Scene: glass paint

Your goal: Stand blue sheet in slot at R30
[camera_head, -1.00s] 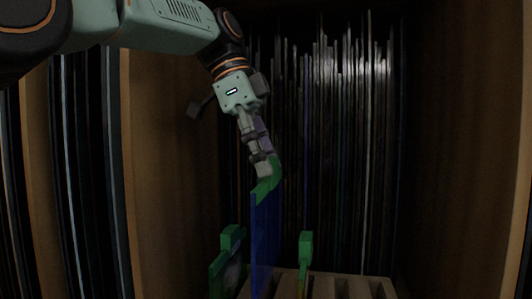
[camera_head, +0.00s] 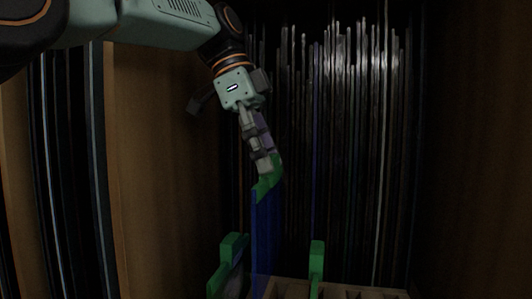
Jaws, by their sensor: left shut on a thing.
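My left gripper (camera_head: 264,165) is shut on the green top edge of the blue sheet (camera_head: 266,235). The sheet hangs upright below the fingers, seen nearly edge-on. Its lower end runs down to the bottom of the picture, beside the pale slotted rack (camera_head: 340,291). I cannot tell whether the sheet's bottom edge is in a slot. No R30 label can be read. My right gripper is not in view.
A green-edged sheet (camera_head: 231,262) stands to the left of the blue sheet, and a green-topped piece (camera_head: 316,262) stands to its right. Many thin dark sheets (camera_head: 345,130) fill the back. A wooden panel (camera_head: 165,170) stands at the left.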

